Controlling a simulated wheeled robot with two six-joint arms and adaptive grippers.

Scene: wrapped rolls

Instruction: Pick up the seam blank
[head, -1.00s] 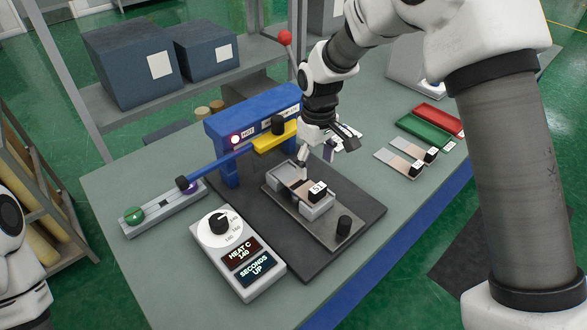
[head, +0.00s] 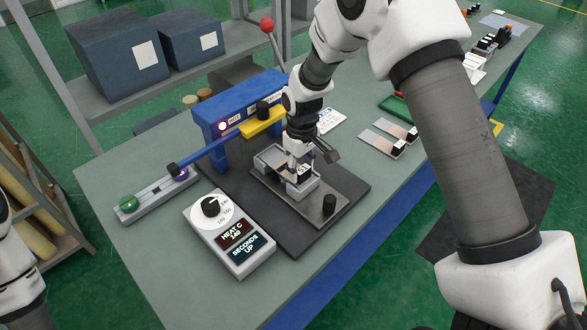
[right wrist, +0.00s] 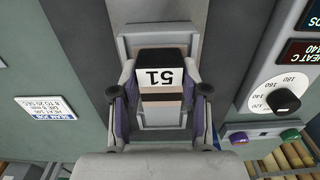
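The fingers stand close on both sides, seemingly with narrow gaps, and look open. Two similar strips with black blocks (head: 381,145) lie to the right. My left gripper is out of view.
A blue press (head: 210,125) with a yellow part (head: 262,128) and a red-knobbed lever (head: 267,26) stands behind the holder. A heat control box (head: 232,238) is in front left. A green tray (head: 392,106) lies to the right. The table's front right is clear.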

